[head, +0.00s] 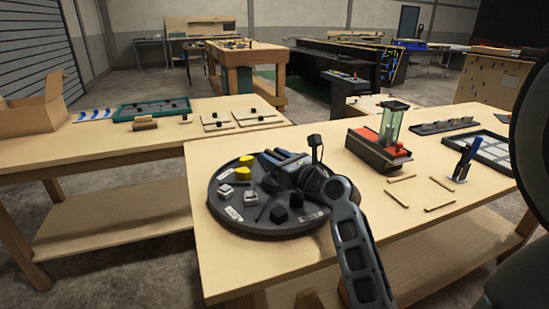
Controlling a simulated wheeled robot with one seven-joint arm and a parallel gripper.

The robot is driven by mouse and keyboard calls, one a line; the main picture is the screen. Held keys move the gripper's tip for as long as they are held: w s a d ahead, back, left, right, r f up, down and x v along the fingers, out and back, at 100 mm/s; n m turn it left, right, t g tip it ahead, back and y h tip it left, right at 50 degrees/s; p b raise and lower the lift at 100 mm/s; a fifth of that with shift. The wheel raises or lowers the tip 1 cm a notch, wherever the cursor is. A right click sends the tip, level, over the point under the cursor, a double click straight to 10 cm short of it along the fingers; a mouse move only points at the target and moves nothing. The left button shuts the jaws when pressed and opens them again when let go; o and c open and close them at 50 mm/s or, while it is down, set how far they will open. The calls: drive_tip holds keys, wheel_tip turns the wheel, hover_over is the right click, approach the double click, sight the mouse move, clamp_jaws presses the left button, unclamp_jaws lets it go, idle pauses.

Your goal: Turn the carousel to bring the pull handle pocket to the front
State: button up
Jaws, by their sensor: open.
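The carousel (268,228) is a round dark grey tray on the near table, left of its middle. It carries yellow round pieces (246,165), light grey square caps (226,191), black knobs (279,214) and small white labels near its rim. The label text is too small to read, and I cannot tell which pocket holds the pull handles. My gripper (271,164) is open over the back right part of the carousel and hides that part. I cannot tell whether it touches the tray or a piece on it.
Right of the carousel stands a red and black base (376,153) with a clear green tube. A second table (110,195) is at left.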

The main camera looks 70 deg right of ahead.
drive_tip(key=shift+c, duration=0.4)
clamp_jaws()
